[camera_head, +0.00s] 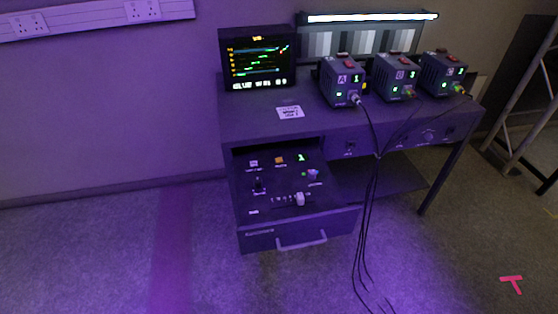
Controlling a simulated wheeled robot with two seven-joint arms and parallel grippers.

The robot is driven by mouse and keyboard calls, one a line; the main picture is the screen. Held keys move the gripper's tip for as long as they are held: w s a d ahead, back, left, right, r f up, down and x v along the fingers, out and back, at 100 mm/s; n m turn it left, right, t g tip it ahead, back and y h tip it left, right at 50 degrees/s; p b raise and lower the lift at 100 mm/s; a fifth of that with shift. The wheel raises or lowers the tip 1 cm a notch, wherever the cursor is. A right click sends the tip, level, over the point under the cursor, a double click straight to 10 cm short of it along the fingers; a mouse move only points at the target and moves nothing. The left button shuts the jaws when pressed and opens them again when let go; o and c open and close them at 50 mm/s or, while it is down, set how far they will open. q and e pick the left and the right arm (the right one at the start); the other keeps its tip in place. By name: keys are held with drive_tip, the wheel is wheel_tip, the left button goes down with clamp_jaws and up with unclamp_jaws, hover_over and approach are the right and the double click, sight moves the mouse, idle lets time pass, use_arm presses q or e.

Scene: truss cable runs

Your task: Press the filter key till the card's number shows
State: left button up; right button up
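An open drawer in the desk holds a dark control panel (270,180). On it I see an orange key (280,160) and a small green display (301,157) that seems to read 1. A pale knob or key (312,174) has a green light beside it. A dark lever (258,185) stands at the left and a pale slider handle (299,199) near the front. The labels are too small to read, so I cannot tell which is the filter key. A white card (290,112) lies on the desk; its print is unreadable. Neither gripper is in view.
A monitor (257,60) stands at the desk's back left. Lamp units A (342,82), B (395,78) and a third (442,74) stand at the right. Cables (370,190) hang in front, right of the drawer. Floor left of the desk is clear.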

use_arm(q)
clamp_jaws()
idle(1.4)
